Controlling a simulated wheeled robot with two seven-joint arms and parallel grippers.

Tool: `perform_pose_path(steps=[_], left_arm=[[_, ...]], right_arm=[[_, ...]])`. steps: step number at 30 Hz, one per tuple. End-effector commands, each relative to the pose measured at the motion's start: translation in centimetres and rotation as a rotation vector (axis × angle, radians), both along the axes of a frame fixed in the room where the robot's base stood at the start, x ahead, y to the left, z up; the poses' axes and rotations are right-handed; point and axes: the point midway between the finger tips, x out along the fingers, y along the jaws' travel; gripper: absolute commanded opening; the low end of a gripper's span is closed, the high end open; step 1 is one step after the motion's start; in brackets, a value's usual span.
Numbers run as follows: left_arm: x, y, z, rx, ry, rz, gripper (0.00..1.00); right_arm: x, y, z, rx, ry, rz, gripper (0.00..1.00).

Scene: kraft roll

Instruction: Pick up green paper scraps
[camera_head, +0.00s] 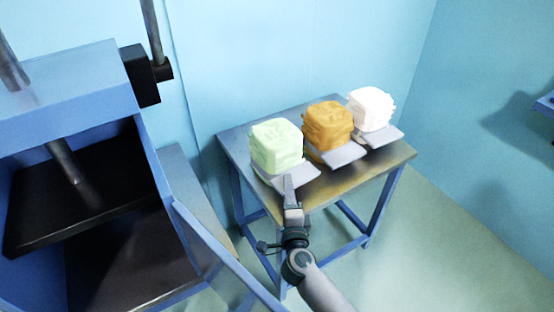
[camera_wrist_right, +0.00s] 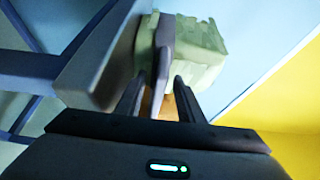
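The green paper scraps (camera_head: 277,146) form a pale green, crumpled block on a grey plate (camera_head: 304,176) at the left end of the small table. My right gripper (camera_head: 290,197) is at the table's front edge, just in front of this plate. In the right wrist view, the gripper's two dark fingers (camera_wrist_right: 160,88) stand apart on either side of a thin grey upright part. The green scraps (camera_wrist_right: 202,45) show right behind that part. I see no clear grip on it. My left gripper is not in view.
An orange block (camera_head: 328,124) and a white block (camera_head: 371,106), each with a grey plate, share the small table (camera_head: 382,166). A large blue machine (camera_head: 75,90) with a dark interior stands at the left. Free floor lies to the right.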

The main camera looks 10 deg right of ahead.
Motion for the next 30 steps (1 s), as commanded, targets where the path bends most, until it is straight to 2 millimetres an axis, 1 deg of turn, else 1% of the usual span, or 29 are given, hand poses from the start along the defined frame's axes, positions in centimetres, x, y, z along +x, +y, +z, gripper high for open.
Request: perform_pose_path(steps=[2, 6, 16, 17, 18, 21, 30], left_arm=[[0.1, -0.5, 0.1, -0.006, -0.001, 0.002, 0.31], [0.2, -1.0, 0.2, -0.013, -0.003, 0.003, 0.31], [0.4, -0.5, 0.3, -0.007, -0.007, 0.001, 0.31], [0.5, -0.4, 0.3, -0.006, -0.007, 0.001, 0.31], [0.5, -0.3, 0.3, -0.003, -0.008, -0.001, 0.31], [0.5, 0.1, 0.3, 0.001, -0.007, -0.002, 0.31], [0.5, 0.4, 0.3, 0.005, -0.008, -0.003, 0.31]], right_arm=[[0.4, 0.0, 0.0, 0.000, 0.000, 0.000, 0.34], [0.5, -0.1, 0.0, 0.001, 0.001, 0.000, 0.34], [0.4, -0.1, 0.0, 0.001, 0.001, 0.000, 0.34], [0.4, 0.0, 0.0, 0.001, 0.001, 0.000, 0.30], [0.4, 0.0, 0.0, 0.001, 0.001, 0.000, 0.20], [0.4, 0.0, 0.0, 0.001, 0.001, 0.000, 0.00], [0.4, 0.0, 0.0, 0.001, 0.000, 0.000, 0.00]])
